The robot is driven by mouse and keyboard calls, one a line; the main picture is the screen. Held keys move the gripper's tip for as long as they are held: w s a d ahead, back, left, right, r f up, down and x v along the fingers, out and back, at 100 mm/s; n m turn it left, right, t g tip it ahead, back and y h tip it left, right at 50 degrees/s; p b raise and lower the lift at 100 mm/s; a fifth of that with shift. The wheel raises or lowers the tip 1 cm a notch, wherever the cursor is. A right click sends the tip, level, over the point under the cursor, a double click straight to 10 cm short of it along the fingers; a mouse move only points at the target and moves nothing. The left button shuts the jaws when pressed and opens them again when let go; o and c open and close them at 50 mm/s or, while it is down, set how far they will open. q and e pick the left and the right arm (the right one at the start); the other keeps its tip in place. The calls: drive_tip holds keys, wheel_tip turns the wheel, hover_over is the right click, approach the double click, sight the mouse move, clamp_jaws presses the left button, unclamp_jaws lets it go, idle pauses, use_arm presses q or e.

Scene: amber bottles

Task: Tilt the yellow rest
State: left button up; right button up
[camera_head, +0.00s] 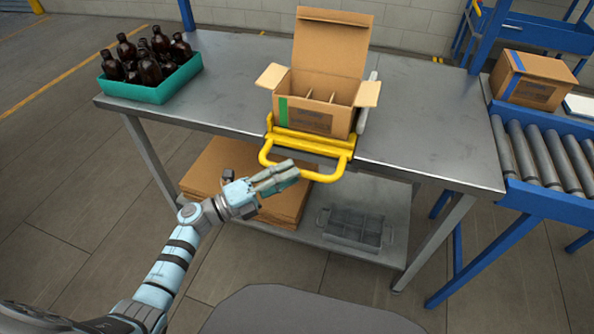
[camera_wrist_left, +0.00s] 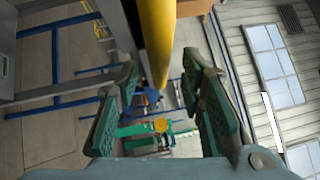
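The yellow rest (camera_head: 312,144) sits at the front edge of the grey table, with its tubular handle sticking out over the edge. An open cardboard box (camera_head: 318,88) with a divider stands on it, its flaps folded out. My left gripper (camera_head: 286,174) is at the front left part of the handle. In the left wrist view its two fingers (camera_wrist_left: 162,72) are spread apart, and the yellow handle bar (camera_wrist_left: 158,35) runs between them. I see no finger closed on the bar. My right gripper is out of view.
A green tray (camera_head: 140,93) of brown bottles stands at the table's left. The table (camera_head: 430,130) is clear on the right. A roller conveyor (camera_head: 545,155) with a closed carton (camera_head: 533,82) stands further right. Flat cardboard and a grey divided crate (camera_head: 352,228) lie on the lower shelf.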

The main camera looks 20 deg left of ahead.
use_arm(q)
drive_tip(key=x, duration=0.3)
drive_tip(key=shift+w, duration=0.1)
clamp_jaws()
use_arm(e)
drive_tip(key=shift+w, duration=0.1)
